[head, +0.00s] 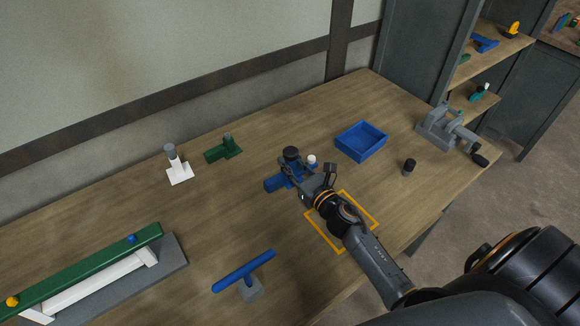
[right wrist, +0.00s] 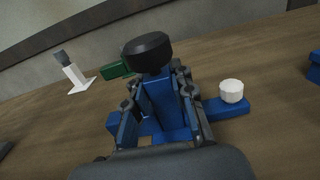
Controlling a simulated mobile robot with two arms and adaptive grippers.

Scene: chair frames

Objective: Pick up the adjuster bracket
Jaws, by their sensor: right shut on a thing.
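A blue bracket with a black round knob (head: 274,183) stands on the wooden table, and I take it as the adjuster bracket. My right gripper (head: 298,173) is at it, with its fingers on both sides of the upright blue part. In the right wrist view the gripper (right wrist: 160,110) is shut on this blue bracket (right wrist: 158,97), below the black knob. The bracket's flat blue base shows at the table surface; I cannot tell if it touches the table. A white cap (right wrist: 231,91) sits on the blue part at the right. My left gripper is not in view.
A white bracket (head: 179,170) and a green bracket (head: 222,152) stand at the back left. A blue tray (head: 362,141), a black cylinder (head: 409,166) and a grey vise (head: 443,129) are to the right. A blue bar on a grey block (head: 243,272) stands in front.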

